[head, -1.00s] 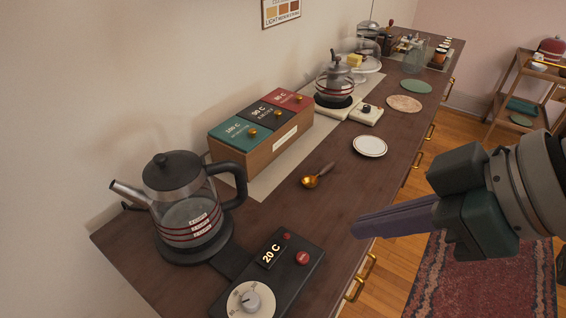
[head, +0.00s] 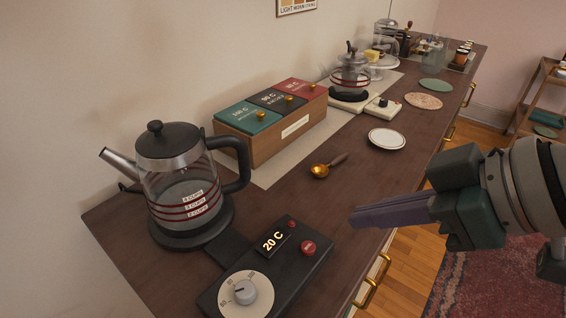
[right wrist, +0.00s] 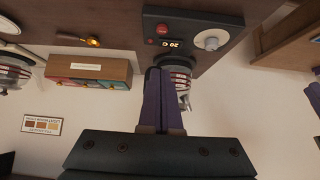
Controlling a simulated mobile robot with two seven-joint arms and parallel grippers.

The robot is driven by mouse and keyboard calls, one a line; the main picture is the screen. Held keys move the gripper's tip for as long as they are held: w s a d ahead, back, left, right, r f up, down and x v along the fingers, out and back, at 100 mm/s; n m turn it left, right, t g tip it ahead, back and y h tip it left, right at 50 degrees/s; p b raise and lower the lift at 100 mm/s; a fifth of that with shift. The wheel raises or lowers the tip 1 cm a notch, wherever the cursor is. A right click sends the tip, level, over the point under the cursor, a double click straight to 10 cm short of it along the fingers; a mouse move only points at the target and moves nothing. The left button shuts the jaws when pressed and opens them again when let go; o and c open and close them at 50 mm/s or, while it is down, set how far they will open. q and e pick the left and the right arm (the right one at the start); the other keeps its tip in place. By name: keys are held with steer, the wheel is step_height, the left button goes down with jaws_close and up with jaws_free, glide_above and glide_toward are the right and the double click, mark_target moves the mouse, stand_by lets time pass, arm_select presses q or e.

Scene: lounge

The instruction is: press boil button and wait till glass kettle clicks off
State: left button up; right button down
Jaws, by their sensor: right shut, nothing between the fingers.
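The glass kettle (head: 182,180) stands upright on its black round base at the left end of the counter, with water inside and red bands marked in cups. Its black control panel (head: 262,270) has a display reading 20 C (head: 273,241), a larger red button (head: 308,248), a smaller red button (head: 291,224) and a pale dial (head: 244,291). My right gripper (head: 354,219) is shut and empty, in the air to the right of the panel, apart from it. In the right wrist view the purple fingers (right wrist: 157,75) partly hide the kettle (right wrist: 182,78). My left gripper is not in view.
A wooden box with teal, black and red lids (head: 272,146) stands behind the kettle. A gold scoop (head: 322,170) and a white saucer (head: 387,139) lie on the counter (head: 285,195). A second glass pot (head: 350,75) stands farther back. Drawer handles (head: 372,285) stick out along the front.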

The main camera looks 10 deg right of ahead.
steer(key=b, duration=0.1)
glide_above(302, 243)
steer(key=s+d, duration=0.2)
steer(key=s, duration=0.1)
steer(key=f, duration=0.5)
steer(key=shift+w+f, duration=0.2)
step_height(302, 243, down, 4)
steer(key=shift+w+a+r+b, duration=0.15)
steer(key=shift+r+b, duration=0.1)
steer(key=shift+b, duration=0.3)
steer(key=shift+f, duration=0.45)
